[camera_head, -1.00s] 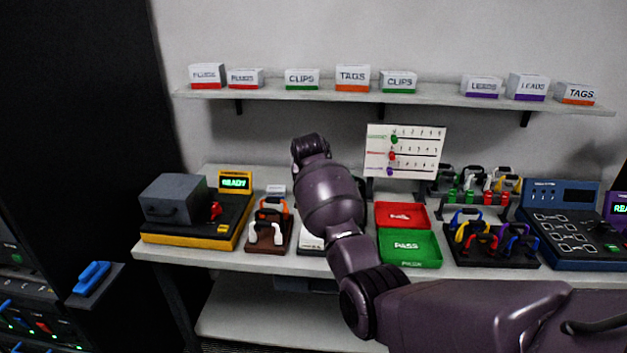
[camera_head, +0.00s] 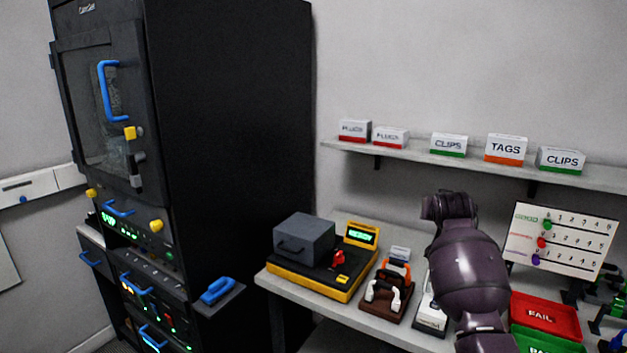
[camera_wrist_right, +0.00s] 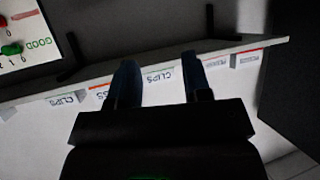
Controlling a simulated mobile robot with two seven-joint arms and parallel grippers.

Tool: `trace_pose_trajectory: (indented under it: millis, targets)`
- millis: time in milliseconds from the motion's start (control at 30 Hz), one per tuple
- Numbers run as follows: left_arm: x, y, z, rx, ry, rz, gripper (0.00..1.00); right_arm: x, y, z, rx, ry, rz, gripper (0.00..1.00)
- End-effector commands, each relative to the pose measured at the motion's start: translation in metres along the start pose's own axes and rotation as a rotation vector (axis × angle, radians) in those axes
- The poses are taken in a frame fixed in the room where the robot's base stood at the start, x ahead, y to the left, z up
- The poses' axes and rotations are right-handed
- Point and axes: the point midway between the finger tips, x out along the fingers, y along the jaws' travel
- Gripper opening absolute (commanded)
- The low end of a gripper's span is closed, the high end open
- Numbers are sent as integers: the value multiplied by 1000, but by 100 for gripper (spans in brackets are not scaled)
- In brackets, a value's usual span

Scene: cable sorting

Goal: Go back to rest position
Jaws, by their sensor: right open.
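My right arm (camera_head: 468,272) rises in front of the workbench in the head view, and its gripper is hidden there behind the arm. In the right wrist view my right gripper (camera_wrist_right: 160,68) has its two dark fingers spread apart with nothing between them. Beyond the fingers that view shows, upside down, the wall shelf (camera_wrist_right: 238,46) with its labelled boxes. My left gripper is not in view.
A tall black cabinet (camera_head: 240,150) with blue handles stands at left. The workbench (camera_head: 292,292) holds a yellow-based tester (camera_head: 328,288), a brown cable holder (camera_head: 386,302) and a red FAIL tray (camera_head: 545,312). A marker board (camera_head: 560,240) stands behind. The wall shelf (camera_head: 470,160) is above.

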Motion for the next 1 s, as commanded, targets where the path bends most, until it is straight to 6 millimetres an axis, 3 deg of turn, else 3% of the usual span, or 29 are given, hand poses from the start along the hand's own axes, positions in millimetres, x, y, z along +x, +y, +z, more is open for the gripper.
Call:
trace_pose_trajectory:
  millis: [167, 367, 700, 1000]
  targets:
    - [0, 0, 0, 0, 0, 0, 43, -17, -3, 8, -74, 164, -57, 45]
    - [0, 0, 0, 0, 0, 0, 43, -37, -2, 48, -148, 288, -109, 45]
    - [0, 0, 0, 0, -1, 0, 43, -89, 9, 165, -239, 382, -200, 45]
    - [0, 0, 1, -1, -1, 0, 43, -147, 27, 281, -252, 327, -260, 45]
